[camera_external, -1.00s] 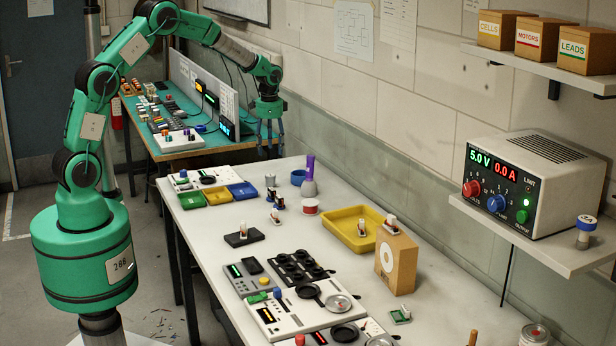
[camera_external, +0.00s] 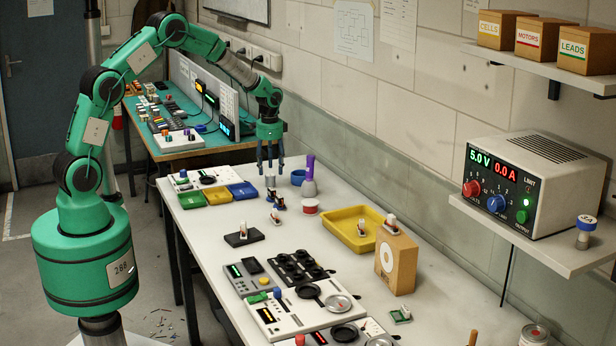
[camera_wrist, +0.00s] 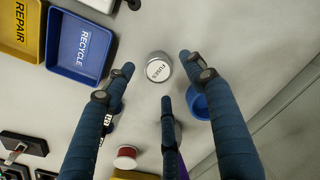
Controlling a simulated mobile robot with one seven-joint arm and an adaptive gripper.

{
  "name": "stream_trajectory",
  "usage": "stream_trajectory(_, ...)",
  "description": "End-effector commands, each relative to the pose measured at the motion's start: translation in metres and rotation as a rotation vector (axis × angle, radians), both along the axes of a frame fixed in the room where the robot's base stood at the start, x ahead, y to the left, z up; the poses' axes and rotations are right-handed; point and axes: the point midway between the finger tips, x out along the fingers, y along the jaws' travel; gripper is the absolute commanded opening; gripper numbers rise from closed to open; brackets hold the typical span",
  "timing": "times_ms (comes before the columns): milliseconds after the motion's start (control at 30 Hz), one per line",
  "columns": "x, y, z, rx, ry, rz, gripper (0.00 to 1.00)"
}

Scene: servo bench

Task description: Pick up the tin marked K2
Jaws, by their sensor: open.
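My gripper (camera_external: 271,170) has three blue fingers, spread open and empty, over the far part of the bench. In the wrist view its fingertips (camera_wrist: 158,78) spread around a small silver tin (camera_wrist: 158,67) with a white lid label that looks like "FUSES". The tin stands upright, below the fingers and apparently untouched. In the external view a small grey tin (camera_external: 270,181) shows just under the fingers. Another tin (camera_external: 535,334) with a red and white label stands at the near right edge, its mark unreadable. I cannot make out K2 on any tin.
A blue cup (camera_wrist: 199,104) is close to the right finger. Yellow and blue trays (camera_wrist: 82,48) lie to the left. A red and white spool (camera_wrist: 125,158) and a purple-topped bottle (camera_external: 309,178) stand near. A yellow tray (camera_external: 345,240) and cardboard box (camera_external: 397,266) are farther along.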

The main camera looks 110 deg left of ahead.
Motion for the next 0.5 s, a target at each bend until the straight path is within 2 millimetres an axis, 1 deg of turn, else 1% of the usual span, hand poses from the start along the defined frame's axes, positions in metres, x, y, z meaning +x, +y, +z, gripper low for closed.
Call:
stream_trajectory(133, 0.000, 0.000, -0.002, 0.000, 0.000, 0.000, 0.55)
stream_trajectory(233, -0.001, 0.000, -0.008, 0.000, 0.000, 0.000, 0.55)
stream_trajectory(500, -0.002, -0.001, -0.039, -0.002, 0.001, 0.000, 0.55)
